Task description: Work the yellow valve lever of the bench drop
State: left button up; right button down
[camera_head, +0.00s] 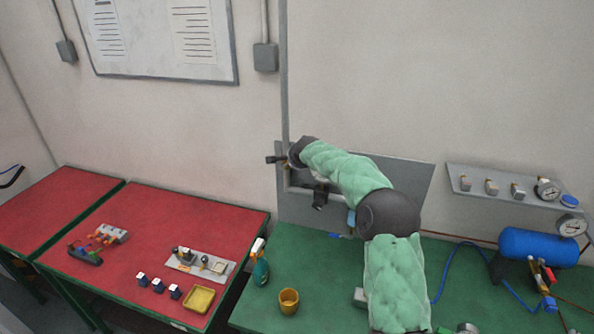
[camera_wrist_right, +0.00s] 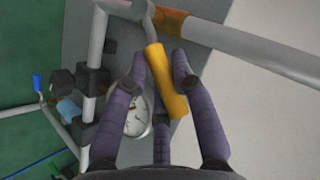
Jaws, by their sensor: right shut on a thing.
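The yellow valve lever (camera_wrist_right: 166,82) runs between the fingers of my right gripper (camera_wrist_right: 159,60) in the right wrist view. Two purple fingers lie on either side of it and a third lies below it; the gripper is shut on the lever. The lever's upper end is close to a grey pipe with a brass-coloured fitting (camera_wrist_right: 168,20). In the head view my right gripper (camera_head: 277,160) is at the grey wall panel (camera_head: 408,178), and the lever cannot be made out there. My left gripper is not in view.
A round gauge (camera_wrist_right: 136,116) sits behind the fingers, with grey pipes (camera_wrist_right: 260,52) around. Below the panel is a green bench (camera_head: 320,265) with a spray bottle (camera_head: 260,268), a yellow cup (camera_head: 288,301) and a blue tank (camera_head: 538,246). Red tables (camera_head: 150,215) stand at left.

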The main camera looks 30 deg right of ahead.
jog(key=shift+w+a+r+n+g+b, duration=0.2)
jog(key=shift+w+a+n+g+b, duration=0.1)
jog(key=shift+a+g+b, duration=0.1)
jog(key=shift+w+r+g+h, duration=0.2)
jog(key=shift+g+h, duration=0.1)
jog(key=shift+h, duration=0.1)
jog(key=shift+w+a+r+n+g+h+p, duration=0.3)
jog(key=shift+a+r+n+g+p, duration=0.1)
jog(key=shift+n+p, duration=0.15)
jog(key=w+a+r+n+g+h+p, duration=0.1)
jog(key=g+p, duration=0.1)
jog(key=p, duration=0.2)
jog(key=shift+w+h, duration=0.15)
jog(key=shift+h, duration=0.15)
jog(key=shift+w+a+f+n+g+h+p, duration=0.15)
jog(key=shift+w+a+n+g+h+p, duration=0.3)
jog(key=shift+p, duration=0.7)
jog(key=shift+s+d, duration=0.1)
jog(key=shift+d, duration=0.05)
